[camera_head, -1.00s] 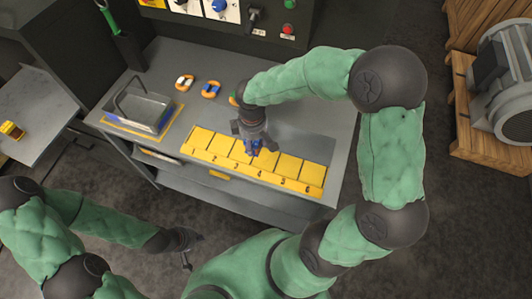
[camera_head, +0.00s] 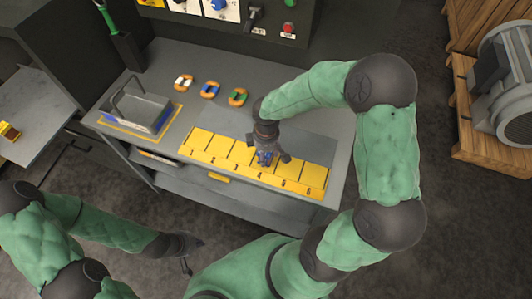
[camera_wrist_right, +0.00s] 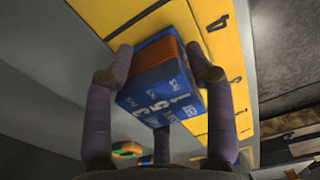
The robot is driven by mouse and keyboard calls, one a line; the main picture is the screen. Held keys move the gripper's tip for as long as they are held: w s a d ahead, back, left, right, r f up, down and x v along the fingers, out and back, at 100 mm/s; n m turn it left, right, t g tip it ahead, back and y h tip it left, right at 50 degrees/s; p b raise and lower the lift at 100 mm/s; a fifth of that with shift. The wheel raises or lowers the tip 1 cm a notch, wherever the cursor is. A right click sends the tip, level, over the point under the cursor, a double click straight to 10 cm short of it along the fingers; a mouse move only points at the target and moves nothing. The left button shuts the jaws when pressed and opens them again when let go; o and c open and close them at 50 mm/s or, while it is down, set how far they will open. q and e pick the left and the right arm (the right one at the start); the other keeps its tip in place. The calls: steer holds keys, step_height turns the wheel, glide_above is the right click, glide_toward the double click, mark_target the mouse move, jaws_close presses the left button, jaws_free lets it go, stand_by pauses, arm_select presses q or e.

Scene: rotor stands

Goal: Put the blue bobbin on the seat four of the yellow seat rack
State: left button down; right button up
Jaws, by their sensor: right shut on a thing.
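The yellow seat rack (camera_head: 205,143) lies along the front of the bench, with numbers along its front edge. My right gripper (camera_head: 267,158) is over the rack, around seats four and five. It is shut on the blue bobbin (camera_head: 264,156), mostly hidden by the fingers in the head view. In the right wrist view the bobbin (camera_wrist_right: 160,95) is a blue block with copper winding, between the fingers of the gripper (camera_wrist_right: 165,85). The rack (camera_wrist_right: 225,25) shows behind it; I cannot tell whether they touch. My left gripper (camera_head: 192,254) is open and empty, in front of the bench.
Three orange rings with white (camera_head: 184,82), blue (camera_head: 209,90) and green (camera_head: 238,97) parts lie behind the rack. A control panel (camera_head: 240,20) rises behind. The bench right of the rack's back is clear.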

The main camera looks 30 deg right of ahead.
steer(key=shift+f, duration=0.1)
steer(key=o, duration=1.4)
steer(key=shift+r, duration=0.2)
step_height(320, 180, up, 12)
steer(key=p, duration=0.3)
steer(key=shift+f, duration=0.1)
